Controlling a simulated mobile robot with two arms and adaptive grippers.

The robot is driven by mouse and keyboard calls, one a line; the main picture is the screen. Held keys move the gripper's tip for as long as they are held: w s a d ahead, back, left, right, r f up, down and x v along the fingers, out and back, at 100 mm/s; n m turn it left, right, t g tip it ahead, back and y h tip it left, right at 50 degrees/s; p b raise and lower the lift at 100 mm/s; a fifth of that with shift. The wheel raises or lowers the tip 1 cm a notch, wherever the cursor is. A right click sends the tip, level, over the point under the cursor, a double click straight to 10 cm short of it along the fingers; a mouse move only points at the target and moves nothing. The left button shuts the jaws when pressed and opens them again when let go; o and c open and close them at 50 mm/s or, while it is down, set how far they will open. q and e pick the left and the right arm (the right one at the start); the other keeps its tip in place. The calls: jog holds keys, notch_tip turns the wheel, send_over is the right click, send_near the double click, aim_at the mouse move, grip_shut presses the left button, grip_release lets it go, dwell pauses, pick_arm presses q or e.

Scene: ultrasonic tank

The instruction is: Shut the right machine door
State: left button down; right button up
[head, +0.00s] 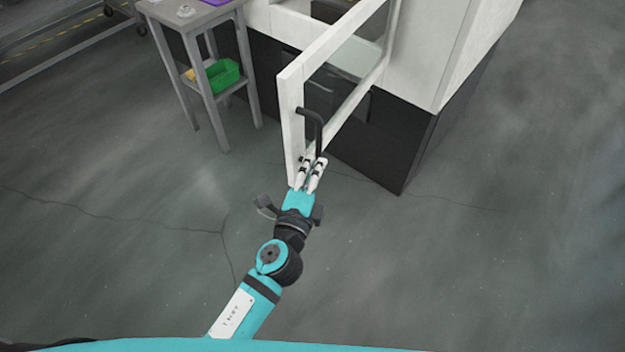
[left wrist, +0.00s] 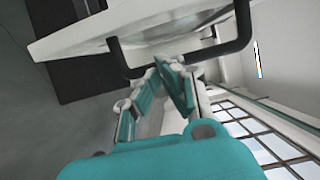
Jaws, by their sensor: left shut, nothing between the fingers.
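The machine door (head: 292,125), a white frame around a clear pane, stands open, swung out from the white machine (head: 425,55). A black bar handle (head: 319,128) is on its outer part near the free edge. My left gripper (head: 314,160) is at the lower end of the handle, its fingers shut and empty. In the left wrist view, the fingertips (left wrist: 168,68) are close to the black handle (left wrist: 242,25), with the white door (left wrist: 85,38) beyond; I cannot tell whether they touch. My right gripper is not in view.
A grey table (head: 187,22) with a green bin (head: 223,76) on its lower shelf stands left of the door. The machine's dark base (head: 405,145) has a corner jutting forward, right of the door. The floor (head: 500,250) in front and to the right is clear.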

pick_arm(q)
jog(key=shift+w+a, duration=0.3)
jog(key=shift+a, duration=0.4)
jog(key=shift+w+a, duration=0.25)
jog(key=shift+a, duration=0.45)
